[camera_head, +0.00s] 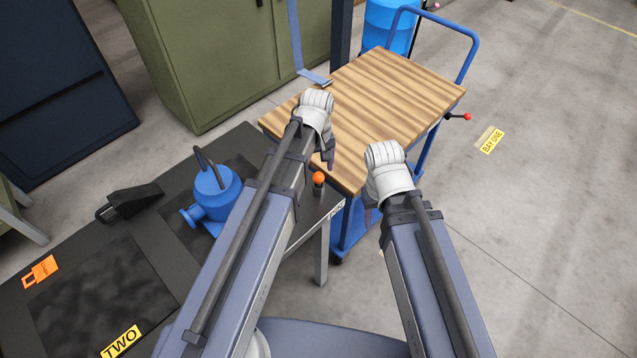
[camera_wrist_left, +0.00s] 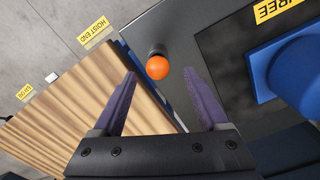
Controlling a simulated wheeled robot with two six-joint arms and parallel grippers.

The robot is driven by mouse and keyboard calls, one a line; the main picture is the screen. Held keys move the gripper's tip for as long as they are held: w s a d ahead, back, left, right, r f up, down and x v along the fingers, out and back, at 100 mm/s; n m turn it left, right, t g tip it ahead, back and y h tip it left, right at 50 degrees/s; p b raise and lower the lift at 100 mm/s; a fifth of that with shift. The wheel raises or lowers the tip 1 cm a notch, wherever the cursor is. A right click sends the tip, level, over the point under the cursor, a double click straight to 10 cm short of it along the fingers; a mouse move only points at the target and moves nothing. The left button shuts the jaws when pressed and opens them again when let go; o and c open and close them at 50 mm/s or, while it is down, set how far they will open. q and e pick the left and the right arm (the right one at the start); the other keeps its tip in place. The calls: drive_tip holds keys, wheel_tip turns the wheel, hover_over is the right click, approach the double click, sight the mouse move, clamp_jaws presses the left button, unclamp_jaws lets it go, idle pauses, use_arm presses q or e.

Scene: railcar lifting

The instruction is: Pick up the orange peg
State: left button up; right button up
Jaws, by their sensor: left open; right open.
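The orange peg (camera_head: 318,178) has a round orange knob on a dark stem. It stands at the near right edge of the dark bench (camera_head: 262,142), close to the wooden-topped cart. It also shows in the left wrist view (camera_wrist_left: 157,67), just ahead of and between the fingertips. My left gripper (camera_head: 327,157) is open and empty, pointing down close above the peg; its wrist hides part of the jaws in the head view. It also shows in the left wrist view (camera_wrist_left: 160,78). My right gripper (camera_head: 370,205) is open, right of the peg, mostly hidden behind its wrist.
A blue pot-like part (camera_head: 213,192) and a black wedge (camera_head: 133,201) stand on the bench. The cart (camera_head: 385,95) with a wooden top and blue handle stands beyond the peg. A green cabinet (camera_head: 215,55) is behind. The floor to the right is clear.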

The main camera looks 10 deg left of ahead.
sight(319, 175)
use_arm(q)
drive_tip(key=shift+w+d+f+b, duration=0.1)
drive_tip(key=shift+d+f+b, duration=0.05)
drive_tip(key=shift+f+b, duration=2.65)
clamp_jaws()
